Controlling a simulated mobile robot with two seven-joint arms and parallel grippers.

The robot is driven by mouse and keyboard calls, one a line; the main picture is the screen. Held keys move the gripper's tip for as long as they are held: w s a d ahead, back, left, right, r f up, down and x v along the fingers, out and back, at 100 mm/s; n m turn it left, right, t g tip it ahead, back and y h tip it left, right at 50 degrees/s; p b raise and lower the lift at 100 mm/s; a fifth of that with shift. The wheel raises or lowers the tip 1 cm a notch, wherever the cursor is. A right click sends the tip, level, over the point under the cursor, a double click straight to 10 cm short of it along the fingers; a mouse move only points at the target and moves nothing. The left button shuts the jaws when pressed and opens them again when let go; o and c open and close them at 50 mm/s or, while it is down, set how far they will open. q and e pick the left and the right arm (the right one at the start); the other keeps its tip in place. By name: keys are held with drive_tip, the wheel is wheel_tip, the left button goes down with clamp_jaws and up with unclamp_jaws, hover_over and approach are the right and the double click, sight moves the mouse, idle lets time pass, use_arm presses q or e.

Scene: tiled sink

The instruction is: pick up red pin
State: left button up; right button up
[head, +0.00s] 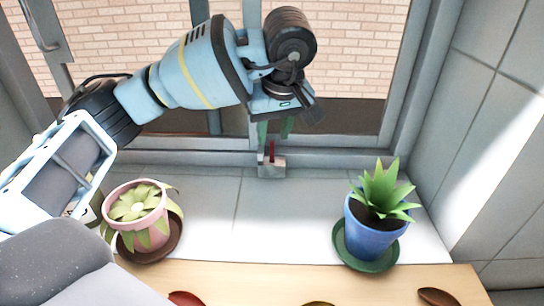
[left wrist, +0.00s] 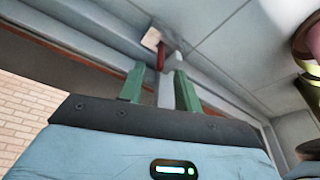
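The red pin (head: 272,150) is small and stands upright at a pale grey block (head: 271,168) on the window ledge, against the window frame. The red pin also shows in the left wrist view (left wrist: 161,54), with the block (left wrist: 152,38) at its far end. My left gripper (head: 275,136) is just above the pin, its green fingers apart and pointing down at it. In the left wrist view the fingers (left wrist: 159,72) are open, and the pin's near end lies roughly in line with the gap between them. I cannot tell whether either finger touches it. My right gripper is out of view.
A pink pot (head: 138,216) with a pale green plant stands at the left, and a blue pot (head: 373,232) with a spiky plant at the right. The tiled ledge (head: 280,218) between them is clear. The window frame (head: 342,148) is close behind the left gripper.

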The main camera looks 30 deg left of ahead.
use_arm(q)
drive_tip(key=shift+w+a+f, duration=0.15)
drive_tip(key=shift+a+f, duration=0.05)
drive_tip(key=shift+f, duration=0.45)
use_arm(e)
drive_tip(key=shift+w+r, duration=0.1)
use_arm(q)
clamp_jaws()
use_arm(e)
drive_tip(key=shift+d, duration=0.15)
use_arm(q)
drive_tip(key=shift+r, duration=0.1)
